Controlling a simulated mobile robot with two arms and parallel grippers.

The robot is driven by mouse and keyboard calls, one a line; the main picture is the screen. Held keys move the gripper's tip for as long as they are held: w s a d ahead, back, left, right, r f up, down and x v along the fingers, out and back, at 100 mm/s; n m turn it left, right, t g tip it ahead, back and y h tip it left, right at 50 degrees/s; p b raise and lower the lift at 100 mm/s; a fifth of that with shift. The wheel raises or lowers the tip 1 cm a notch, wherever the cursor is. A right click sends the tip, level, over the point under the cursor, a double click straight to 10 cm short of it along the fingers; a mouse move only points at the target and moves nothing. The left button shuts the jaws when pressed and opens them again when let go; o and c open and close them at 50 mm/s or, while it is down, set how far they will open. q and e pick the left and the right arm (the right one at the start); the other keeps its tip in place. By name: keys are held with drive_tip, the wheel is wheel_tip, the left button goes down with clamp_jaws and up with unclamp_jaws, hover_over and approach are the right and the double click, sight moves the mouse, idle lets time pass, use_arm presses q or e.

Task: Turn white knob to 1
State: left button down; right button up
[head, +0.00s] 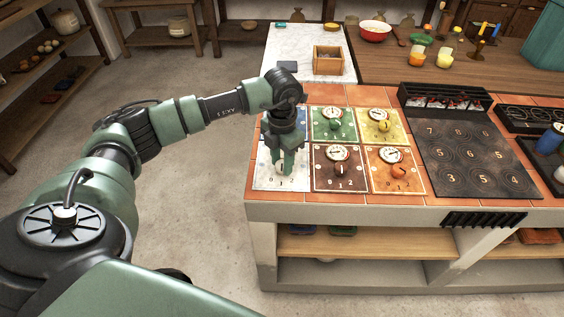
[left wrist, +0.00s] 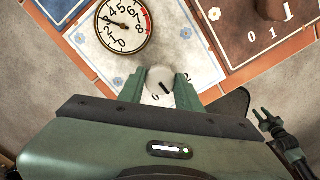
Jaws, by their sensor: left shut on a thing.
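The white panel (head: 270,182) lies at the front left corner of the tiled counter, with the digits 0, 1 and 2 along its front edge. A dark mark shows on the knob, pointing toward the digits, though the 1 is hidden. A round gauge (left wrist: 124,25) is beside the knob.
A brown panel (head: 322,179) lies right beside the white one, and a blue panel (left wrist: 210,12), green panel (head: 320,115), yellow panel (head: 372,137) and orange panel (head: 410,183) are close by. A black numbered board (head: 440,190) lies farther right.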

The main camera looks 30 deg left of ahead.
sight(282, 164)
use_arm(q)
drive_tip(key=shift+r, duration=0.1)
drive_tip(key=c, duration=1)
unclamp_jaws()
wheel_tip(282, 164, up, 8)
drive_tip(key=shift+f+b, duration=0.1)
drive_tip(key=shift+b, duration=0.4)
